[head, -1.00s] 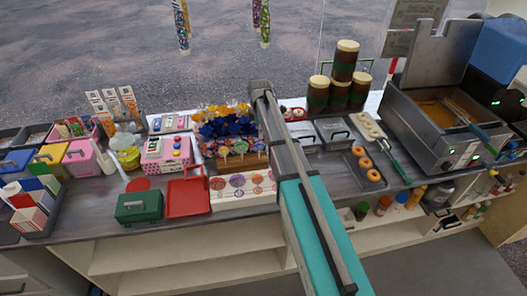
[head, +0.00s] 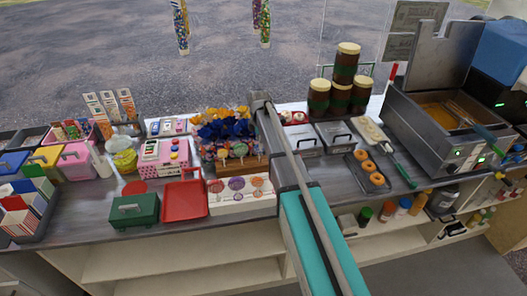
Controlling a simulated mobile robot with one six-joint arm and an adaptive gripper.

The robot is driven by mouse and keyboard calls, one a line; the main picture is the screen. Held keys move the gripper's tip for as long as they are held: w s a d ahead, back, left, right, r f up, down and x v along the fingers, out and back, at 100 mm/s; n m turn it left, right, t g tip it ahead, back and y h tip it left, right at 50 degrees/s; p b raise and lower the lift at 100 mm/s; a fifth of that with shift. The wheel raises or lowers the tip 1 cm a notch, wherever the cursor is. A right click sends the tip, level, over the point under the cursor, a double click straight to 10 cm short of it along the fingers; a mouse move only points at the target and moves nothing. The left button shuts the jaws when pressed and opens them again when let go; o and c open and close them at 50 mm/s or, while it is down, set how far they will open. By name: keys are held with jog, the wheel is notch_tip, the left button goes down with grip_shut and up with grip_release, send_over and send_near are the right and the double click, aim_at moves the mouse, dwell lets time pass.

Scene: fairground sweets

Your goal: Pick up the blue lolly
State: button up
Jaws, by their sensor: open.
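Dark blue wrapped lolly tops (head: 226,130) cluster with orange ones in a wooden stand (head: 232,165) at the middle of the counter. I cannot tell single blue lollies apart in the cluster. Several round swirl lollies stick out along the stand's front. A white display (head: 240,204) in front holds more round lollies (head: 236,183), purple and reddish. My arm reaches up the picture just right of the stand and covers its right side. My gripper does not show, so its distance from the lollies cannot be seen.
A red tray (head: 184,205) and a green box (head: 134,211) stand left of the display. Lidded metal containers (head: 306,140), doughnuts (head: 370,170), stacked brown jars (head: 345,66) and a fryer (head: 440,122) are on the right. Open shelves lie below the counter.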

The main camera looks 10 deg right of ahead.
aim_at(259, 152)
jog(key=shift+w+a+f+b, duration=0.1)
jog(key=shift+w+f+b, duration=0.05)
jog(key=shift+f+b, duration=2.5)
grip_shut()
